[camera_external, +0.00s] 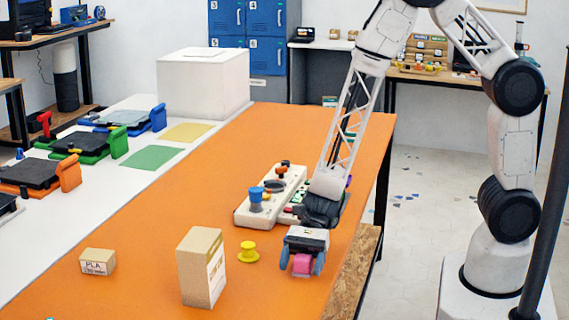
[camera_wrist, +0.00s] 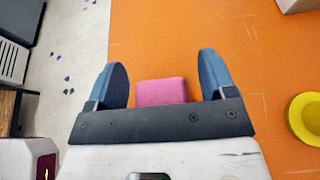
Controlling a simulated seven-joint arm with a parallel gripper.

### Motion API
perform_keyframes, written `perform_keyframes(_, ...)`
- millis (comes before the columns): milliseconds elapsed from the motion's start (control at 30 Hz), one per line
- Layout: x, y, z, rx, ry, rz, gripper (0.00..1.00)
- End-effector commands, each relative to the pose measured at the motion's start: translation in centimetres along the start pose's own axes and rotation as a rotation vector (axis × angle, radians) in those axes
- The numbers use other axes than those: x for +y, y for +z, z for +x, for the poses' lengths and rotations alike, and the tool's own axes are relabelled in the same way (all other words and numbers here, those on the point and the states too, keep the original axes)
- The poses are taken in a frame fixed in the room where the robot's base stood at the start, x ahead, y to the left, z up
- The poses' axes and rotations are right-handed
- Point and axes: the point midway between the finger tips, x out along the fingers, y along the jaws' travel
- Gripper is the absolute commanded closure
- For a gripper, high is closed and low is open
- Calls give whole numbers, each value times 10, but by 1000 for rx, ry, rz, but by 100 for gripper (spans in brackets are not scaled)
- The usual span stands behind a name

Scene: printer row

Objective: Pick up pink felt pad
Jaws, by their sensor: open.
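The pink felt pad (camera_external: 303,264) is a small pink block on the orange table near its right edge. In the wrist view the pad (camera_wrist: 162,92) shows between my two blue fingers, with clear space on both sides; its near part is hidden behind the gripper body. My gripper (camera_external: 303,262) is open, with one finger on each side of the pad. It also shows open in the wrist view (camera_wrist: 161,78). I cannot tell how far above the table the fingertips are.
A yellow spool-like piece (camera_external: 248,252) stands close to the left of my gripper. A tall cardboard box (camera_external: 201,267) and a small PLA box (camera_external: 97,262) stand further left. A control panel (camera_external: 271,197) lies behind. The table's right edge is near.

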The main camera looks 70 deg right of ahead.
Motion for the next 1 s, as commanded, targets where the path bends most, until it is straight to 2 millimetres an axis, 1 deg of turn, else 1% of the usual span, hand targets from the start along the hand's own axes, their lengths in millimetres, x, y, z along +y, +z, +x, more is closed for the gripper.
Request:
perform_keyframes(167, 0, 0, 0, 0, 0, 0, 23)
perform_keyframes(200, 0, 0, 0, 0, 0, 0, 25)
perform_keyframes(533, 0, 0, 0, 0, 0, 0, 76)
perform_keyframes(567, 0, 0, 0, 0, 0, 0, 77)
perform_keyframes(867, 0, 1, 0, 0, 0, 0, 77)
perform_keyframes(1000, 0, 4, -2, 0, -1, -1, 77)
